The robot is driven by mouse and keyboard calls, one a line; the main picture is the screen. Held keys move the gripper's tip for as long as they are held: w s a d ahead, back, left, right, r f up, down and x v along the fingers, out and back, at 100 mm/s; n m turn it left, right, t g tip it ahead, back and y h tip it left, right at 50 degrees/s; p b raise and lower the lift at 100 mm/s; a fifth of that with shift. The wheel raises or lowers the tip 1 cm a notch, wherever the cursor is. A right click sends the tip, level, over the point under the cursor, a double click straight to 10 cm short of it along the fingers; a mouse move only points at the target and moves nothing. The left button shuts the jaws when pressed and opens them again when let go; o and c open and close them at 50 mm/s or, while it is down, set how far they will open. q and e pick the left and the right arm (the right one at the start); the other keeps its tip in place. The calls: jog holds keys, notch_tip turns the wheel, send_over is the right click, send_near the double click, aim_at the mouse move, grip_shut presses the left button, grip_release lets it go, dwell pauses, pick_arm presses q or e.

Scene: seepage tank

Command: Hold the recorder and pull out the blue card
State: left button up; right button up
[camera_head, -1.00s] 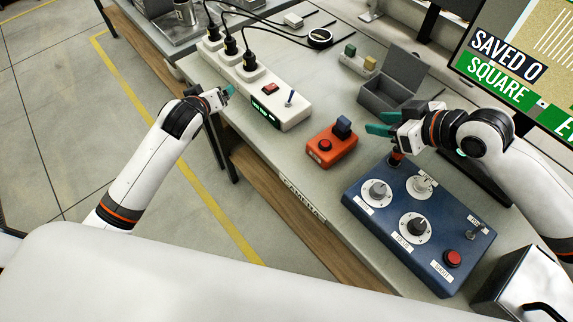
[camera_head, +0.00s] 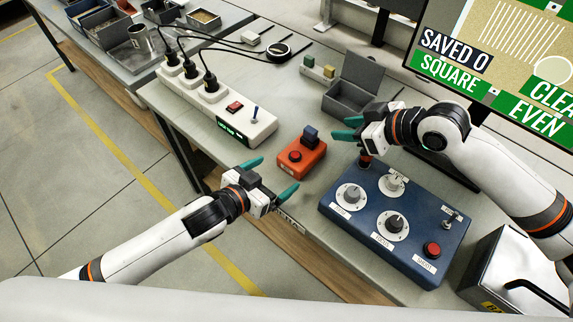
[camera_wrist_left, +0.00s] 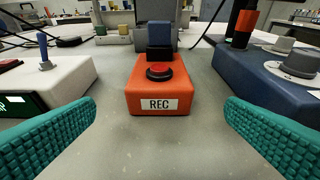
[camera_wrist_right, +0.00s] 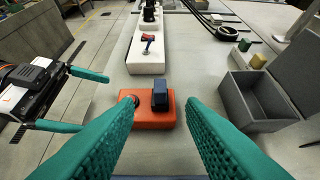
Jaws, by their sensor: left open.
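The orange recorder (camera_head: 302,160) with a red button and a REC label lies on the bench. The dark blue card (camera_head: 310,133) stands upright in its top behind the button. In the left wrist view the recorder (camera_wrist_left: 140,96) is centred ahead, with the card (camera_wrist_left: 160,34) behind the button. My left gripper (camera_head: 272,178) is open and empty, its fingers apart in front of the recorder. My right gripper (camera_head: 342,128) is open and empty, to the right of the card. The right wrist view shows the recorder (camera_wrist_right: 152,122) and card (camera_wrist_right: 160,96) between and beyond its fingers.
A blue control box (camera_head: 400,225) with knobs stands right of the recorder. A white power strip (camera_head: 235,117) is to the left. A grey open box (camera_head: 350,97) and small coloured blocks (camera_head: 320,70) lie behind. The bench's front edge is near my left gripper.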

aim_at(287, 167)
pick_arm(q)
jog(key=x, duration=0.8)
jog(key=c, duration=1.3)
jog(key=shift+o, duration=0.2)
